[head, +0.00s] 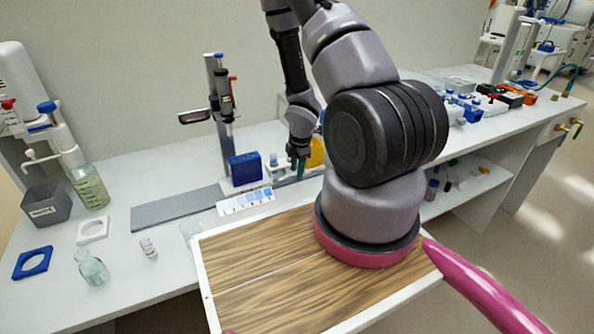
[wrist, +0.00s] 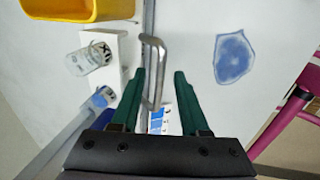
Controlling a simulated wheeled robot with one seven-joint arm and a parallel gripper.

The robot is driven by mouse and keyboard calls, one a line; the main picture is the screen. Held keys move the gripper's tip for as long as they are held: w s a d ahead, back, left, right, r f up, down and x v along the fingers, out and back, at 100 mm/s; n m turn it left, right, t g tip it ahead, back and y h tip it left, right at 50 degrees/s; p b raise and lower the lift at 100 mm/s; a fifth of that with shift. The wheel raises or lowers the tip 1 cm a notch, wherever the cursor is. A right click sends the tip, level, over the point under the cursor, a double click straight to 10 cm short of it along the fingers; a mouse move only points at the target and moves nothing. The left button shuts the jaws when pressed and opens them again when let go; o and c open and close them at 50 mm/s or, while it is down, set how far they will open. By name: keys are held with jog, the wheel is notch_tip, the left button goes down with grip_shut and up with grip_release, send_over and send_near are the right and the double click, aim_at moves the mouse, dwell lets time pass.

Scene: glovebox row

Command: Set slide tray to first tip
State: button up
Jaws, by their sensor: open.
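A white slide tray (head: 245,201) with a row of blue squares lies on the bench, in front of a blue box. What looks like part of its blue-and-white face (wrist: 157,121) shows between my fingers in the wrist view. My gripper (head: 298,166) points down to the right of the blue box, its green fingers apart and empty. In the wrist view my gripper (wrist: 160,90) has a bent metal bar (wrist: 153,60) in front of it, close to the left finger. Whether they touch cannot be told. No part clearly marked as a tip shows.
A yellow bin (head: 315,153) stands just right of my gripper, partly hidden by my arm. The blue box (head: 245,168) and a stand (head: 220,100) are to the left. Glass bottles (head: 90,268) and a grey bin (head: 45,203) occupy the left bench.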

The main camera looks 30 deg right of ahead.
notch_tip(320, 180, up, 10)
jog(key=s, duration=0.2)
jog(key=shift+r, duration=0.1)
dwell(0.5)
notch_tip(320, 180, up, 23)
jog(key=m+t+h, duration=0.2)
jog(key=m, duration=0.9)
jog(key=s+a+r+m+t+y, duration=0.1)
jog(key=s+a+r+m+y, duration=0.1)
jog(key=s+a+r+m, duration=0.3)
jog(key=s+a+r+m+t+y, duration=0.1)
jog(key=s+a+r+m+y, duration=0.1)
jog(key=s+a+r+m, duration=0.3)
jog(key=s+r+m, duration=0.1)
jog(key=s+r, duration=0.3)
jog(key=r, duration=0.2)
jog(key=shift+s+a+r+t, duration=0.35)
jog(key=shift+a+t, duration=0.05)
